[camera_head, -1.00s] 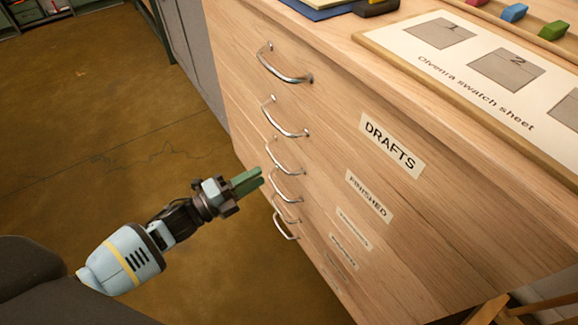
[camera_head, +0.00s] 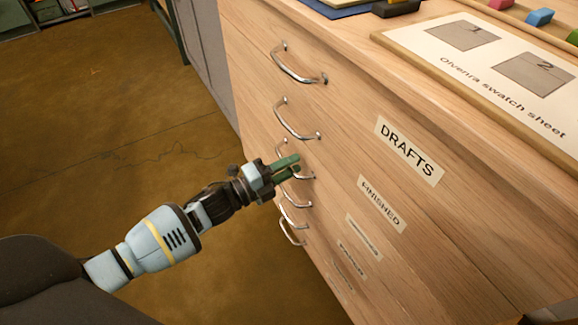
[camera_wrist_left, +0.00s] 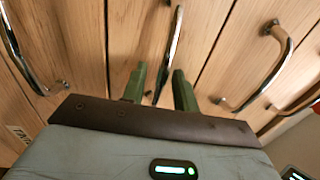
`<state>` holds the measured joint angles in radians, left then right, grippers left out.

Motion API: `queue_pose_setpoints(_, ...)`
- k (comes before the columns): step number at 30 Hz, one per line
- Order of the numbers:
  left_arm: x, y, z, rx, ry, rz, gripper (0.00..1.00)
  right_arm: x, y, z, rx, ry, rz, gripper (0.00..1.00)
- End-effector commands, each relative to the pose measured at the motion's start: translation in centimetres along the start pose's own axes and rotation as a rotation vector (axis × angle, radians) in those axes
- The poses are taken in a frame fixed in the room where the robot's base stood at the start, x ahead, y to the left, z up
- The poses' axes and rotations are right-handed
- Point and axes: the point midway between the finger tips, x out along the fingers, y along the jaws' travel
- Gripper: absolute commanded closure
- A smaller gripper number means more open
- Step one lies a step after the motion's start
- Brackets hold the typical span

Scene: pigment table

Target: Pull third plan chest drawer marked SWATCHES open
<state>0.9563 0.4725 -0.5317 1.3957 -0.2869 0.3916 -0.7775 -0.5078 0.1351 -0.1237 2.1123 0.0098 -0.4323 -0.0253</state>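The wooden plan chest (camera_head: 345,140) has a column of silver bar handles, one per drawer. The third handle from the top (camera_head: 304,177) is partly hidden by my left gripper (camera_head: 291,165). The third label down (camera_head: 363,237) is too small to read. In the left wrist view a handle (camera_wrist_left: 173,50) runs between the two green fingers of my left gripper (camera_wrist_left: 159,84). The fingers are apart on either side of it, with a gap visible. All drawer fronts look flush and shut. My right gripper is not in view.
The drawers above carry the labels DRAFTS (camera_head: 409,151) and FINISHED (camera_head: 382,204). Neighbouring handles, such as the second one (camera_head: 298,121), are close to the gripper. The chest top holds a swatch sheet (camera_head: 470,70) and small coloured blocks. The brown floor (camera_head: 90,110) at left is clear.

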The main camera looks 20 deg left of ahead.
Motion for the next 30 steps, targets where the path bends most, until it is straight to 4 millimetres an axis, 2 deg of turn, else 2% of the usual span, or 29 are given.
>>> queue_pose_setpoints(2,0.0,0.0,0.0,0.000,0.000,0.000,0.71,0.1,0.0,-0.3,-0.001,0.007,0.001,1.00)
queue_pose_setpoints(9,0.0,0.0,0.0,0.000,0.000,0.000,1.00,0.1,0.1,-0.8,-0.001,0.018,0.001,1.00)
queue_pose_setpoints(22,-0.6,-0.1,0.0,0.000,0.000,0.000,1.00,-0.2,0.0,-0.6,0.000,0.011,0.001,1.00)
queue_pose_setpoints(26,-2.2,-0.3,0.0,-0.001,-0.001,0.002,1.00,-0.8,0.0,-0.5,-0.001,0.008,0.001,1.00)
queue_pose_setpoints(30,-5.3,-0.6,-0.1,-0.001,0.000,0.003,1.00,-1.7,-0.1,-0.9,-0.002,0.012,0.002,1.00)
